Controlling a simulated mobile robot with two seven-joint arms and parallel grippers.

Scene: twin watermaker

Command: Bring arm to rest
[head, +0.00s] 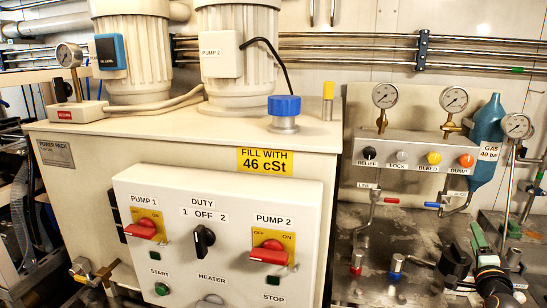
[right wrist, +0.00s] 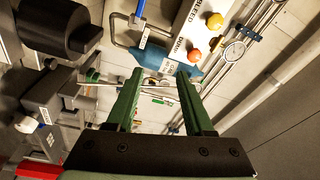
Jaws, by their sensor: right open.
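My right gripper (head: 495,236) shows at the lower right of the head view, its green fingers pointing up above the metal bench. It also shows in the right wrist view (right wrist: 160,74), where the two green fingers stand apart with nothing held between them. The black wrist of my right arm (head: 493,283) is below it, cut off by the lower right of the picture. Beyond the fingers in the wrist view is a blue gas bottle (right wrist: 155,56); whether they are near it is hard to tell. My left gripper is not in view.
The gas bottle (head: 487,140) and a valve panel (head: 405,150) with gauges stand behind my right gripper. A gauge on a stalk (head: 517,126) rises close to its right. The power pack control box (head: 215,230) fills the left and middle. Small fittings (head: 397,265) stand on the bench.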

